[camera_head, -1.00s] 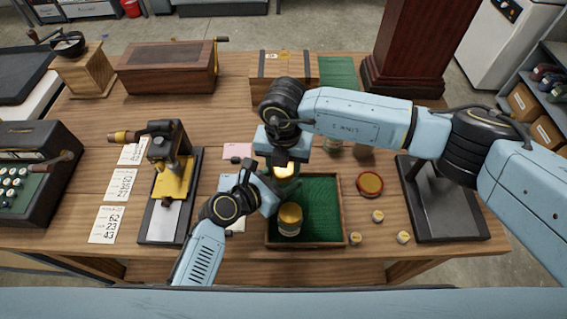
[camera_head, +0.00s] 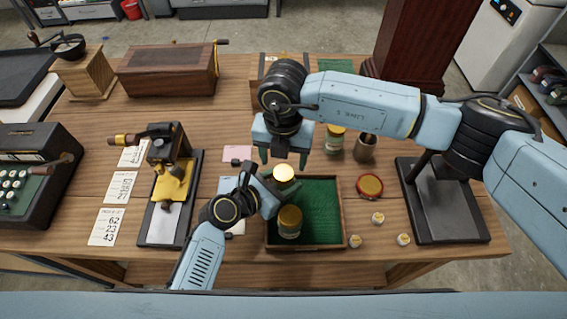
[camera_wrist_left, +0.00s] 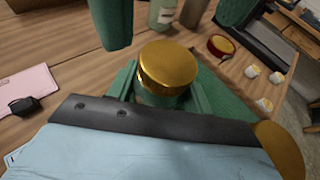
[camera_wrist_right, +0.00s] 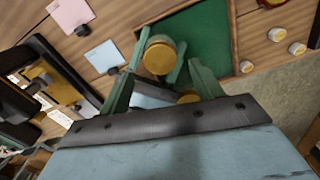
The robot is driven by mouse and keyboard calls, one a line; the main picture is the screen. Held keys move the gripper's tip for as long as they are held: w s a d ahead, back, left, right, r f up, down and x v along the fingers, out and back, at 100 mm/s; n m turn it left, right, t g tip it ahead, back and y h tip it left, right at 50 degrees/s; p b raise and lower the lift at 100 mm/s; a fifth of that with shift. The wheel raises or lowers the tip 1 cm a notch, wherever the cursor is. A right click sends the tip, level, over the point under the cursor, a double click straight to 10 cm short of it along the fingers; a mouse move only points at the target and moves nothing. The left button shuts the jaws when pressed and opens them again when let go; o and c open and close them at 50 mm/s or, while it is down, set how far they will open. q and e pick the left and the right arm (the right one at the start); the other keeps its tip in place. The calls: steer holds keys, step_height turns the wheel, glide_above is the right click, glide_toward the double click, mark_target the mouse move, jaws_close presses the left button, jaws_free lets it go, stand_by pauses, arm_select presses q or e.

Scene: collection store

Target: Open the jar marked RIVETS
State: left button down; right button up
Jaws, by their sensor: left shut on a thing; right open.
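My left gripper (camera_head: 281,186) is shut on a jar with a gold lid (camera_head: 284,173), upright at the back left of the green-lined tray (camera_head: 342,214). The lid also shows in the left wrist view (camera_wrist_left: 168,67), sitting on the jar. My right gripper (camera_head: 284,157) is open and empty above and slightly behind this lid, fingers pointing down. A second gold-lidded jar (camera_head: 290,221) stands in the tray's front left. A third jar (camera_head: 335,138) stands behind the tray. No marking on any jar is readable, so I cannot tell which says RIVETS.
A brown cup (camera_head: 365,149) stands beside the third jar. A round red-rimmed lid or tin (camera_head: 369,186) and several small caps (camera_head: 378,218) lie right of the tray. A black stand (camera_head: 446,208) is further right, a press (camera_head: 170,185) left. The tray's right half is clear.

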mark_target(284, 172)
steer(key=shift+r, duration=0.3)
steer(key=shift+c, duration=0.5)
steer(key=r+m, duration=0.1)
steer(key=m, duration=0.1)
steer(key=shift+r+m, duration=0.15)
steer(key=shift+m, duration=0.15)
steer(key=r+m, duration=0.1)
steer(key=m, duration=0.1)
steer(key=r+m, duration=0.1)
steer(key=m, duration=0.1)
steer(key=shift+f, duration=3.95)
steer(key=shift+c, duration=0.4)
steer(key=c, duration=0.9)
steer(key=n, duration=0.6)
steer(key=shift+n, duration=0.3)
steer(key=shift+c, duration=0.2)
